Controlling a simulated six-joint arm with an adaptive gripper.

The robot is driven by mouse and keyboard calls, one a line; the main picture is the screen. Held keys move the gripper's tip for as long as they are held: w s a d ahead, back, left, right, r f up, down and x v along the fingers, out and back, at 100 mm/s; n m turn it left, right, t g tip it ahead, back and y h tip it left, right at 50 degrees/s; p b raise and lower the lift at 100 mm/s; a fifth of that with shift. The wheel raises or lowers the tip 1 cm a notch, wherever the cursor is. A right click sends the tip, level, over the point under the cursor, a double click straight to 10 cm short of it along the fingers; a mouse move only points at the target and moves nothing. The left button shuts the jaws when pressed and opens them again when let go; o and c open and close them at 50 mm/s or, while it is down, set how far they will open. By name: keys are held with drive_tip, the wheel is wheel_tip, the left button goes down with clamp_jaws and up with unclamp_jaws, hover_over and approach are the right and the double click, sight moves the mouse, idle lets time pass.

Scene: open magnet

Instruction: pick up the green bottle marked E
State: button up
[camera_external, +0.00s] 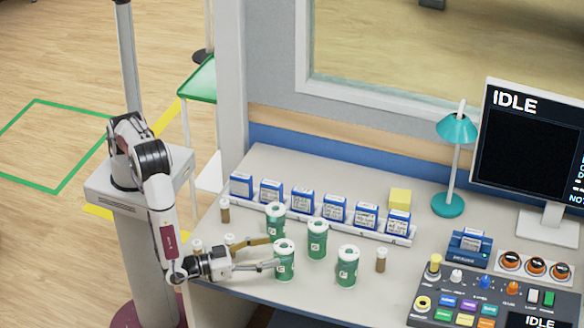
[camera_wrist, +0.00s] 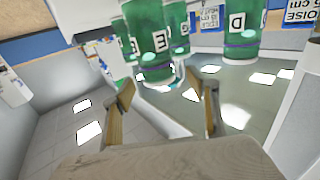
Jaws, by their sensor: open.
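The green bottle marked E (camera_wrist: 157,50) stands upright in the wrist view, ahead of my gripper and nearly centred between its fingers. Its top is cut off by the frame. My gripper (camera_wrist: 163,92) is open and empty, with one finger on either side of the view. A green bottle marked D (camera_wrist: 243,28) stands to the right of E. Two more green bottles are partly hidden behind E. In the external view my gripper (camera_external: 274,252) is low at the group of green bottles, near the front left one (camera_external: 284,262). The letters are too small to read there.
Other green bottles stand close by at the back (camera_external: 275,222), middle (camera_external: 317,240) and right (camera_external: 347,267). Small brown vials (camera_external: 381,260) stand around them. A rack of blue-and-white boxes (camera_external: 334,208) lies behind. A control panel (camera_external: 470,300) is at the right.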

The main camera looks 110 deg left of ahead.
sight(283, 249)
drive_tip(key=shift+x, duration=2.6)
drive_tip(key=shift+w+d+f, duration=0.1)
drive_tip(key=shift+d+f, duration=0.05)
drive_tip(key=shift+f, duration=0.05)
drive_tip(key=shift+c, duration=0.4)
drive_tip(key=c, duration=1.4)
drive_tip(key=shift+c, duration=0.2)
drive_tip(key=shift+r, duration=0.25)
drive_tip(key=shift+r, duration=4.8)
